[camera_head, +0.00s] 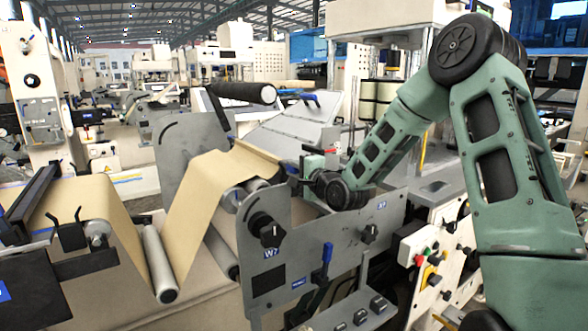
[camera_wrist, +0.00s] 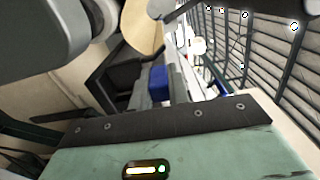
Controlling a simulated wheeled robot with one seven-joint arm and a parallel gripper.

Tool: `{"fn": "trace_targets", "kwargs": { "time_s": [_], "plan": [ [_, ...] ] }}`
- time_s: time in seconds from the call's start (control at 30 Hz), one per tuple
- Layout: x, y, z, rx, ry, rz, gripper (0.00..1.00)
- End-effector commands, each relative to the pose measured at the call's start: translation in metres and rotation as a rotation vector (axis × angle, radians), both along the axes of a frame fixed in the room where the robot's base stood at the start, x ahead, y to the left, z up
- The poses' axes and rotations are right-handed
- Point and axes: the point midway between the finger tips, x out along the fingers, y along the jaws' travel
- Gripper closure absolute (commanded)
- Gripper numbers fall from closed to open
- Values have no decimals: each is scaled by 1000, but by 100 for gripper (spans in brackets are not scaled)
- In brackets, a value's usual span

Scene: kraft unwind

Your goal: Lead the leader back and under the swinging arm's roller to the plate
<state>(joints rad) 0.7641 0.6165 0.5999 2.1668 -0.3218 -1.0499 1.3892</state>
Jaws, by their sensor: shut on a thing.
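The tan kraft leader (camera_head: 205,190) comes from the left, drops to a pale low roller (camera_head: 160,264), passes under it and climbs right over the grey frame. Its far end narrows toward my gripper (camera_head: 293,172), which is shut on it above the side panel. A tan piece also shows at the top of the wrist view (camera_wrist: 140,24). The fingertips are small and partly hidden. A dark roller (camera_head: 240,92) sits above and behind the leader. A sloped grey plate (camera_head: 290,128) lies behind my gripper. I cannot tell which roller belongs to the swinging arm.
The grey side panel (camera_head: 330,235) with black knobs and a blue lever (camera_head: 321,262) stands just below my gripper. More rollers (camera_head: 233,198) lie under the leader. A control box with buttons (camera_head: 430,258) is at right, near my arm.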

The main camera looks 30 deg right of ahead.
Motion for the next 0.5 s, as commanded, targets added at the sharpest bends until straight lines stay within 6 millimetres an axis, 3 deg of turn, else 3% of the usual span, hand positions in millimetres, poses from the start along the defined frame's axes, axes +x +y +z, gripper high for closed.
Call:
{"fn": "trace_targets", "kwargs": {
  "time_s": [0.5],
  "plan": [
    [0,0,-7,-1,-1,0,100]
  ]
}}
